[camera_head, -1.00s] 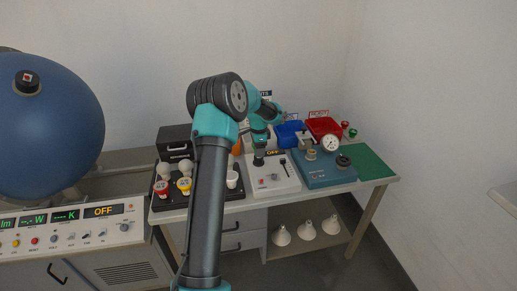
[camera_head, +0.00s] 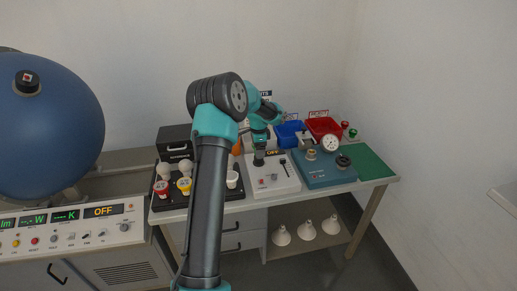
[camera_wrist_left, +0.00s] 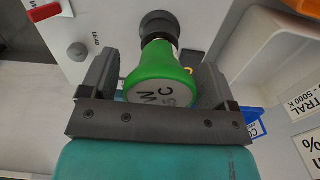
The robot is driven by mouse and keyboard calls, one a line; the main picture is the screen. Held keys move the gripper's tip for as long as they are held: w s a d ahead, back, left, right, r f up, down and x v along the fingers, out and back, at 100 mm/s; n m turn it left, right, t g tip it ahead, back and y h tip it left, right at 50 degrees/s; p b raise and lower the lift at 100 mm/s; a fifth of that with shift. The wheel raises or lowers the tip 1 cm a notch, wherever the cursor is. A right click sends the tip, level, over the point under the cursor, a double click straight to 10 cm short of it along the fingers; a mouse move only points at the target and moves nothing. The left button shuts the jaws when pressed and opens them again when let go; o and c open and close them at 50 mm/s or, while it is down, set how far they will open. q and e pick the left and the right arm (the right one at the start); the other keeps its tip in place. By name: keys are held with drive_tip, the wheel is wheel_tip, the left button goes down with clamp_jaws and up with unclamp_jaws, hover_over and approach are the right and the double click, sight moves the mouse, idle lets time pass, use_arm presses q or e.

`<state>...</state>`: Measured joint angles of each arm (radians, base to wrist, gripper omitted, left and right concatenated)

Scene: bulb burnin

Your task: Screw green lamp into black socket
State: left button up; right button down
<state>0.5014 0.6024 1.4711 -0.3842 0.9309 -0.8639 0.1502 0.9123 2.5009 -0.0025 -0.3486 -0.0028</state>
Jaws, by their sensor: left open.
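The green lamp (camera_wrist_left: 162,72) shows in the left wrist view with its printed round end toward the camera. Its far end meets the black socket (camera_wrist_left: 158,25) on the white test box. How deep it sits in the socket I cannot tell. My left gripper (camera_wrist_left: 157,75) is open, with one finger on each side of the lamp and a gap visible at the left finger. In the head view my left gripper (camera_head: 259,151) points down over the white box (camera_head: 272,181), and the lamp and socket are hidden there. My right gripper is not in view.
A black tray (camera_head: 205,203) with several lamps stands to the left. A teal device (camera_head: 325,174) with a gauge stands to the right. Blue (camera_head: 291,134) and red (camera_head: 323,126) bins are behind. A green mat (camera_head: 373,164) is clear.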

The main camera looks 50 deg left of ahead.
use_arm(q)
drive_tip(key=n, duration=1.1)
drive_tip(key=shift+n, duration=0.3)
drive_tip(key=n, duration=1)
drive_tip(key=shift+n, duration=0.3)
drive_tip(key=shift+c, duration=0.2)
